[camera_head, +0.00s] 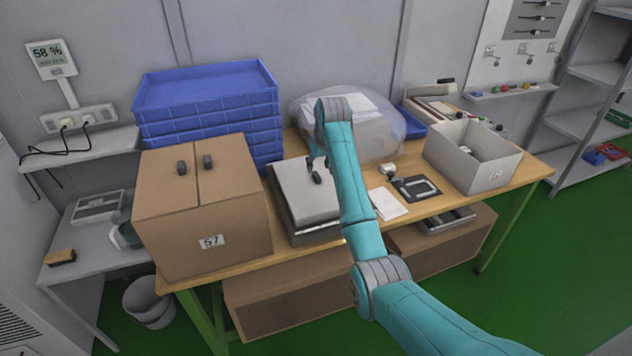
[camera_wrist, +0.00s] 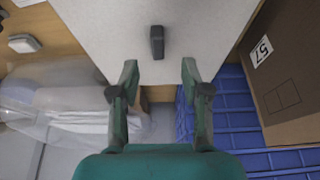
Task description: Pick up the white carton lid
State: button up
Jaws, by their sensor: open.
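The white carton lid (camera_head: 300,196) is a flat pale panel on top of a grey box at the middle of the workbench. It has one small dark upright knob (camera_head: 317,178), which also shows in the wrist view (camera_wrist: 157,42). In the wrist view, the lid (camera_wrist: 110,30) fills the top middle. My gripper (camera_wrist: 160,72) is open and empty, its two fingertips apart over the lid's edge. The knob lies beyond the fingertips, roughly in line with the gap between them. In the head view, my arm hides part of the lid's right side.
A brown carton marked 57 (camera_head: 200,215) stands close left of the lid. Stacked blue crates (camera_head: 207,95) stand behind. A clear plastic bag (camera_head: 375,120) lies behind my arm. A grey open bin (camera_head: 480,172) and a white card (camera_head: 388,203) are to the right.

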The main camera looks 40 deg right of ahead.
aim_at(317, 174)
jog(key=shift+x, duration=2.9)
jog(key=shift+d, duration=0.15)
jog(key=shift+c, duration=0.3)
grip_shut()
